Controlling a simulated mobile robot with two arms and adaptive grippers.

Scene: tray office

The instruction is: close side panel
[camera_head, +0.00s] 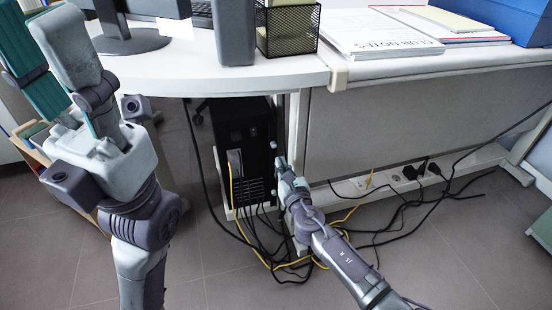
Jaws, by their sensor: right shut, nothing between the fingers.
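My left gripper (40,35) is raised at the upper left, fingers spread apart, empty and away from the tower.
Black and yellow cables (275,255) hang behind the tower and spread over the floor. The white desk (200,68) carries a mesh holder (287,28) and papers (372,32). A grey board (410,120) closes the desk's right part. A power strip (400,180) lies below it.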

